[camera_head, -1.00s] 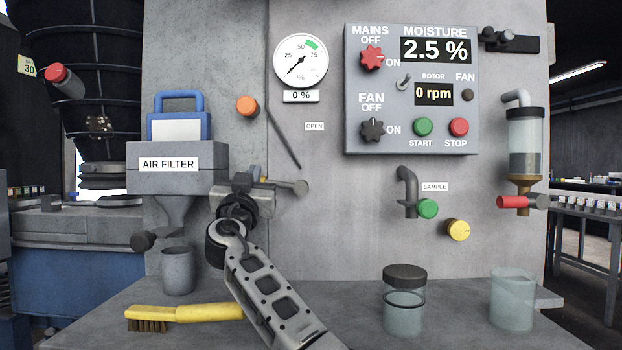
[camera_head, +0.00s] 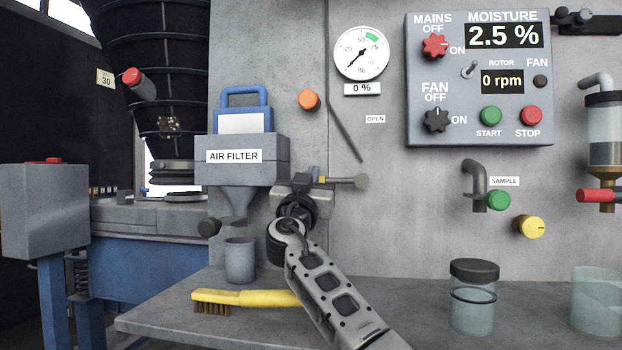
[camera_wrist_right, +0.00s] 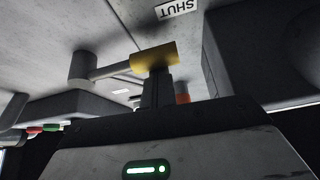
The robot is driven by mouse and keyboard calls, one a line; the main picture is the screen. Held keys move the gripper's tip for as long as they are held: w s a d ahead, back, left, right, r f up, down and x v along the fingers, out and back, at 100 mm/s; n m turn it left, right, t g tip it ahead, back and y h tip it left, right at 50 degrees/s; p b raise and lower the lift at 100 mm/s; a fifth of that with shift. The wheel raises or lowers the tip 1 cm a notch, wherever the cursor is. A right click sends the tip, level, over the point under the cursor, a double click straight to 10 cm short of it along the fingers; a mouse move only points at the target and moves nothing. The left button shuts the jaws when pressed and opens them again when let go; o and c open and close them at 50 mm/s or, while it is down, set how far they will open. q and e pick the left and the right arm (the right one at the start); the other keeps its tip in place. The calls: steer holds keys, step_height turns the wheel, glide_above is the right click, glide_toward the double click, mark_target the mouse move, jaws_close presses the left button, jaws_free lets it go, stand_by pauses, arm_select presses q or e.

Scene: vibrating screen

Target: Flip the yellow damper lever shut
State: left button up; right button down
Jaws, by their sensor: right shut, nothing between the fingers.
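The damper lever's yellow handle (camera_wrist_right: 155,57) shows in the right wrist view, on a grey rod that runs left to a round grey pivot (camera_wrist_right: 84,68). A SHUT label (camera_wrist_right: 178,9) is upside down beyond the handle. In the head view the lever's rod and pivot (camera_head: 360,182) point sideways, and my right arm largely hides the handle. The OPEN label (camera_head: 375,119) is above the pivot. My right gripper (camera_head: 298,190) is shut with nothing in it. In the wrist view its fingertips (camera_wrist_right: 156,80) are right against or just under the handle; contact is unclear. My left gripper is out of view.
The air filter box (camera_head: 240,150) and a grey cup (camera_head: 240,260) are left of my right arm. A yellow brush (camera_head: 240,298) lies on the bench behind the forearm. A lidded jar (camera_head: 473,300) stands to the right. The control panel (camera_head: 430,70) is above.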

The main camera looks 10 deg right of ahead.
steer(key=b+v, duration=0.1)
steer(key=v, duration=0.6)
steer(key=shift+s, duration=0.2)
steer(key=shift+a, duration=0.1)
